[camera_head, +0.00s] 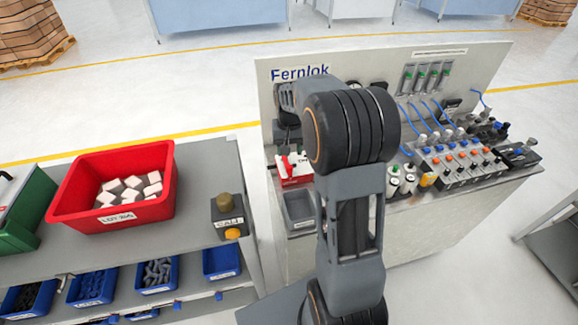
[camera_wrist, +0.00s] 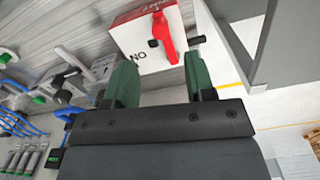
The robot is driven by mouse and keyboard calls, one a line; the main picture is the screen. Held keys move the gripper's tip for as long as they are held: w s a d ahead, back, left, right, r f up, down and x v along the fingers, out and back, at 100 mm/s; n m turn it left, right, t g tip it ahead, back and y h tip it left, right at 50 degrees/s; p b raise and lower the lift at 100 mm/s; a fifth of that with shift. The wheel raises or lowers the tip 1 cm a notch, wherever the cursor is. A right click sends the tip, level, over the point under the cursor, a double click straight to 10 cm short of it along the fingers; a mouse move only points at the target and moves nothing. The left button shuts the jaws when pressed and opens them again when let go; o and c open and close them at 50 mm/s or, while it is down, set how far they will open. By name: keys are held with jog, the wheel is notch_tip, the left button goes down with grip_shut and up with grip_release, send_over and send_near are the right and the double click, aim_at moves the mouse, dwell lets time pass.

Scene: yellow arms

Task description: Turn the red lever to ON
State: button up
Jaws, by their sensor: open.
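The red lever (camera_wrist: 163,36) is on the face of a white and red box (camera_wrist: 132,38), at the top of the wrist view. My gripper (camera_wrist: 160,60) is open, with two green fingers. The lever's lower end lies between the fingertips in the picture; I see no clear contact. In the head view my arm hides most of the gripper.
The box stands on a bench with a back panel (camera_head: 470,68) marked Fernlok. A grey bin (camera_head: 299,208) is in front of it. Blue hoses and a valve block (camera_head: 458,165) are to the right. A side table holds a red crate (camera_head: 75,200) and a CALL button box (camera_head: 228,215).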

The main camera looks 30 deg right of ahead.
aim_at(289, 167)
notch_tip(289, 167, down, 8)
jog(key=shift+r+p, duration=0.1)
jog(key=shift+p, duration=0.2)
grip_shut()
dwell(0.5)
